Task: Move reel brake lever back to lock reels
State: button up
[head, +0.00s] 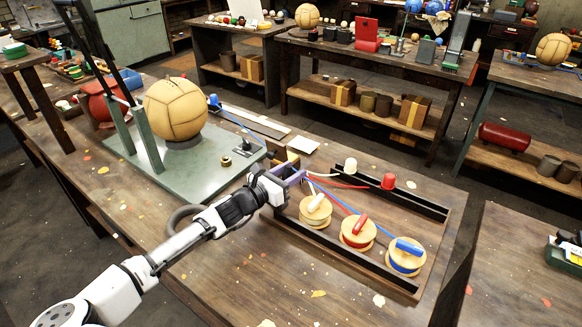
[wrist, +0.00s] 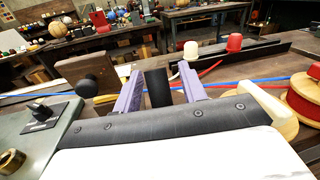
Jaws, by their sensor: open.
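My gripper (head: 291,174) has purple fingers and reaches over the bench at the near end of the reel rack. In the wrist view its fingers (wrist: 160,84) are apart. A dark upright bar (wrist: 157,92), which looks like the reel brake lever, shows between them; I cannot tell if either finger touches it. A wooden block with a black knob (wrist: 88,86) stands left of the fingers. Three wooden reels stand in a row: white (head: 315,220), red (head: 357,241) and blue (head: 405,265). The lever is mostly hidden by my gripper in the head view.
Black rails (head: 395,194) border the reels. White (head: 350,166) and red (head: 388,181) cone-like pieces stand behind, with coloured strands running past the gripper. A green plate (head: 205,180) with a leather ball (head: 175,108) in a frame lies left. Bare bench lies in front.

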jog(key=shift+w+d, duration=0.1)
jog(key=shift+w, duration=0.05)
grip_shut()
jog(key=shift+f, duration=0.1)
